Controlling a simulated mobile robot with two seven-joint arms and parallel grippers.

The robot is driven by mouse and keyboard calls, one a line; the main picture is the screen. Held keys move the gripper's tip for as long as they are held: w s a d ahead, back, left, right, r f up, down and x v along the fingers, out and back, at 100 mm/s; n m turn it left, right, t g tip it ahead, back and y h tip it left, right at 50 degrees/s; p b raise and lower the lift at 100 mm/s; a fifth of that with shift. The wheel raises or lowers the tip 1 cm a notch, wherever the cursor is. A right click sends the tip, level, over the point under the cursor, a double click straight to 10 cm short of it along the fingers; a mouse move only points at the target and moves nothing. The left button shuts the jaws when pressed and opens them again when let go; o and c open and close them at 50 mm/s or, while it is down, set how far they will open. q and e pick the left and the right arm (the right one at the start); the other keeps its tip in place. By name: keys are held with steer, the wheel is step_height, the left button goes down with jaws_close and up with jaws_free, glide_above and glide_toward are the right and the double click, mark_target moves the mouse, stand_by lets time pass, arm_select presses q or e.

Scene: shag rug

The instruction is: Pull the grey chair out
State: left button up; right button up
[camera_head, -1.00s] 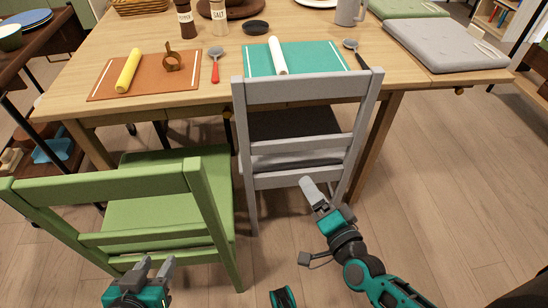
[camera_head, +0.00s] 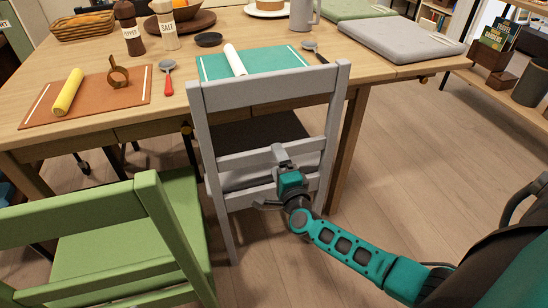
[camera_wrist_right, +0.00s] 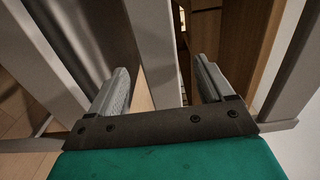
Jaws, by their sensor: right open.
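The grey chair (camera_head: 262,87) stands at the table with its back towards me and its seat partly under the table top. My right gripper (camera_head: 282,156) is at the slats of its back, by the middle slat. In the right wrist view my right gripper (camera_wrist_right: 160,88) has its two fingers spread apart. A grey slat (camera_wrist_right: 152,45) of the chair shows between the fingers there; I cannot tell whether they touch it. My left gripper is out of view.
A green chair (camera_head: 120,260) stands close on the left. The wooden table (camera_head: 120,110) holds place mats, spoons and shakers. A grey cushion (camera_head: 400,40) lies at the table's right. The wooden floor (camera_head: 410,150) to the right is free.

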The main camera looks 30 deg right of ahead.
steer(key=shift+x, duration=2.35)
steer(key=shift+a, duration=0.1)
steer(key=shift+c, duration=0.2)
jaws_close()
